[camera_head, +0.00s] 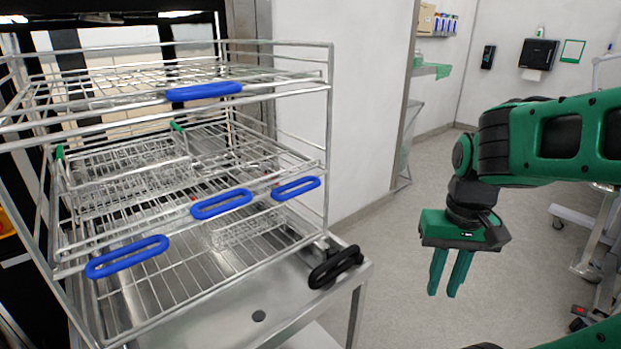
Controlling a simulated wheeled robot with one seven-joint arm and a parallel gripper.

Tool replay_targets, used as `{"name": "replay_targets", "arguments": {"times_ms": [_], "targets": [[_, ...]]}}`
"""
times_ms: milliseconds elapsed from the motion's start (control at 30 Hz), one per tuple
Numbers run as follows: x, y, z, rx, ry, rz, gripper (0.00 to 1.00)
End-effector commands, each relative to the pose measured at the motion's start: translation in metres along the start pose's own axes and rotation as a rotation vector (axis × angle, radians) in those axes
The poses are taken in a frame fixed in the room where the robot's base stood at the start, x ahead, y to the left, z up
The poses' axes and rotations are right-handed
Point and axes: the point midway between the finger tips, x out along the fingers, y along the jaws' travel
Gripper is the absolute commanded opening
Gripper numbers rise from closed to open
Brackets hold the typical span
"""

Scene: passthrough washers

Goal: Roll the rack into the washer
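The rack (328,130) is a tall wire frame with several shelves and blue handles (221,204) along its near side. It stands upright on a steel table (262,326) at the left. The dark opening behind the rack, at the far left, looks like the washer (45,41); most of it is hidden by the rack. My gripper (450,290) is green and hangs fingers-down to the right of the rack and table, clear of both. Its two fingers are slightly apart with nothing between them.
A black loop handle (336,267) sits at the table's right corner. A white wall (310,110) stands behind the rack. Open grey floor (405,250) lies right of the table. A wheeled stand (583,228) is at the far right.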

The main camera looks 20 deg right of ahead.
Motion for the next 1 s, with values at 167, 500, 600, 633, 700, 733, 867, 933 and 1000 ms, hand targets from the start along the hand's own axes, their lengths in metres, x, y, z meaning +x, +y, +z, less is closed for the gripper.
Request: {"name": "replay_targets", "arguments": {"times_ms": [167,500,600,633,700,733,867,933,1000], "targets": [[0.000,0.000,0.000,-0.001,0.000,0.000,0.20],[-0.028,-0.013,-0.018,0.064,0.032,-0.018,0.20],[-0.056,-0.044,-0.051,0.150,0.054,-0.035,0.20],[-0.066,-0.056,-0.061,0.182,0.059,-0.042,0.20],[-0.090,-0.088,-0.085,0.260,0.075,-0.062,0.20],[-0.101,-0.102,-0.094,0.293,0.079,-0.071,0.20],[-0.143,-0.167,-0.124,0.433,0.094,-0.115,0.20],[-0.161,-0.200,-0.134,0.500,0.095,-0.135,0.20],[-0.177,-0.229,-0.140,0.558,0.095,-0.155,0.20]]}}
